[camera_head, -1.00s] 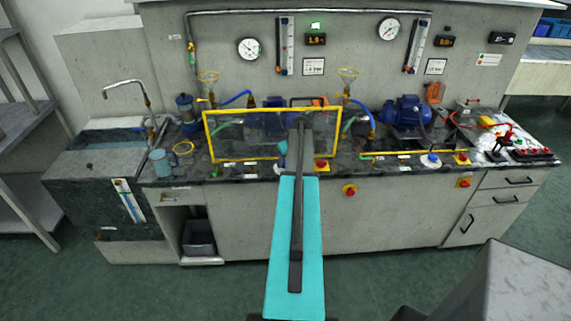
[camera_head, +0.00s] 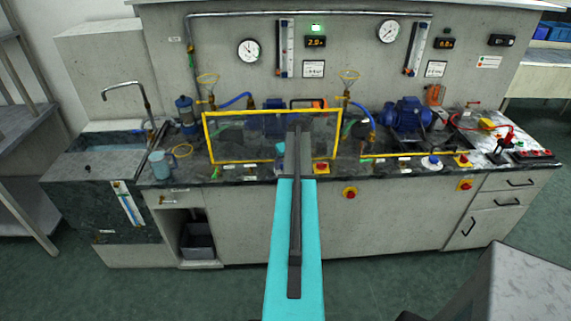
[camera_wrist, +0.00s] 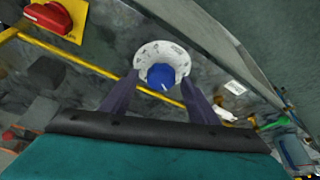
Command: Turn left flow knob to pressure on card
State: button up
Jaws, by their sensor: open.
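In the wrist view, the blue flow knob (camera_wrist: 161,77) sits on a round white dial (camera_wrist: 150,54) with markings and has a white pointer line. My gripper (camera_wrist: 160,79) is open, with one dark finger on each side of the knob. I cannot tell whether the fingers touch it. In the head view my arm hides this knob. The lit left display (camera_head: 316,42) seems to read 2.0. The left card (camera_head: 313,69) hangs below it, its text too small to read surely.
A yellow-framed clear guard (camera_head: 208,140) stands across the left pump. A red knob on a yellow plate (camera_wrist: 48,16) is near the fingers in the wrist view. The right station has its own blue knob (camera_head: 432,160). A mug (camera_head: 161,164) stands by the sink.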

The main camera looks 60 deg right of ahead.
jog(key=b+v, duration=0.4)
jog(key=v, duration=0.9)
jog(key=shift+r, duration=0.4)
jog(key=shift+s+a, duration=0.1)
dwell(0.4)
